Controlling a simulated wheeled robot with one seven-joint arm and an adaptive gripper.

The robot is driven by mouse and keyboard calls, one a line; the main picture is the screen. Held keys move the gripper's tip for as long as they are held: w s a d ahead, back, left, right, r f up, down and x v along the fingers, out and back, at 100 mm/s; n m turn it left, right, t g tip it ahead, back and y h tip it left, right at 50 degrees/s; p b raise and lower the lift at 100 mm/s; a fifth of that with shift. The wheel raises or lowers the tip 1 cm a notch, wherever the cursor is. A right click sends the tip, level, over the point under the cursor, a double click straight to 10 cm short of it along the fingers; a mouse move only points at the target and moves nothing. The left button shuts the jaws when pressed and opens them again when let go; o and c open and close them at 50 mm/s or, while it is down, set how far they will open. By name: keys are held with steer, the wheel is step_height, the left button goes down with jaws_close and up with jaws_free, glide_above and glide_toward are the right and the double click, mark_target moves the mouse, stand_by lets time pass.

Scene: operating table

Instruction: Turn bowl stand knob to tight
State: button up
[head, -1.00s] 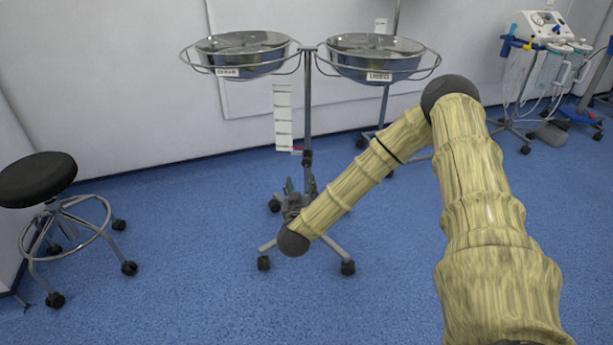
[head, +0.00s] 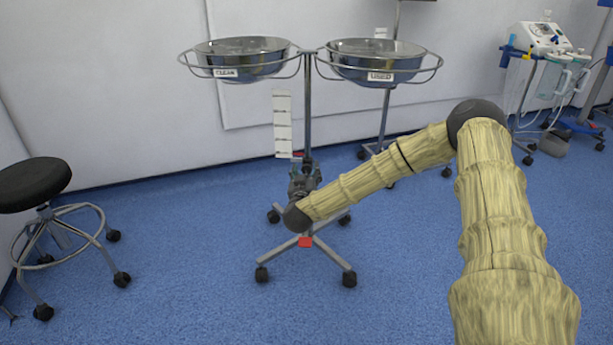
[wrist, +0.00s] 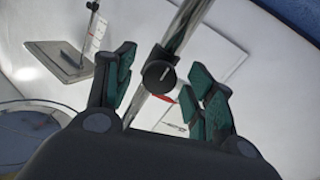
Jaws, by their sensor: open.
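The bowl stand is a thin metal pole (head: 308,110) on a wheeled base, with rings at the top holding two metal bowls labelled CLEAN (head: 240,58) and USED (head: 375,62). In the wrist view, its dark round knob (wrist: 159,76) sits on the shiny pole (wrist: 185,25), with a light line across its face and a red mark beside it. My gripper (wrist: 166,70) is open, with one green-padded finger to each side of the knob and visible gaps to both. In the head view, my gripper (head: 304,178) is at the pole, and the knob cannot be made out.
A black-topped stool (head: 35,183) stands at the left. Another wheeled stand (head: 384,115) is behind the USED bowl, and a medical machine (head: 540,40) is at the right. A white labelled strip (head: 283,123) shows left of the pole. Blue floor (head: 180,250) is open between stool and stand.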

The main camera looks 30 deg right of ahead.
steer(key=shift+w+d, duration=0.1)
steer(key=c, duration=1)
